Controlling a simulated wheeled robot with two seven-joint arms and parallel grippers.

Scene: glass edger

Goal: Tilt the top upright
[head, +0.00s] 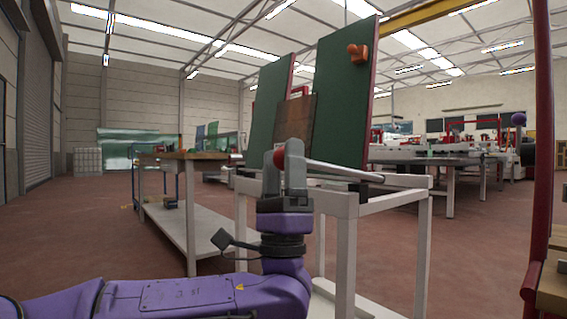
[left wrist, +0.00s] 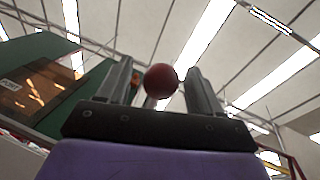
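The green top (head: 342,95) stands steeply, nearly upright, on a white frame (head: 345,212). It shows as two green panels with a brown board (head: 293,125) between them and an orange piece near the upper right. A grey lever (head: 340,171) runs along the frame towards my left gripper (head: 293,160). A red ball knob (head: 279,158) is at the gripper. In the left wrist view the red ball (left wrist: 161,80) shows between the two fingers, with gaps on both sides. The left gripper (left wrist: 158,88) looks open around it; contact cannot be told. My right gripper is not in view.
A workbench (head: 183,156) with a low shelf stands left of the frame. Long machine tables (head: 450,157) stand behind at the right. A red post (head: 543,120) rises at the right edge. Open red floor (head: 80,230) lies at the left.

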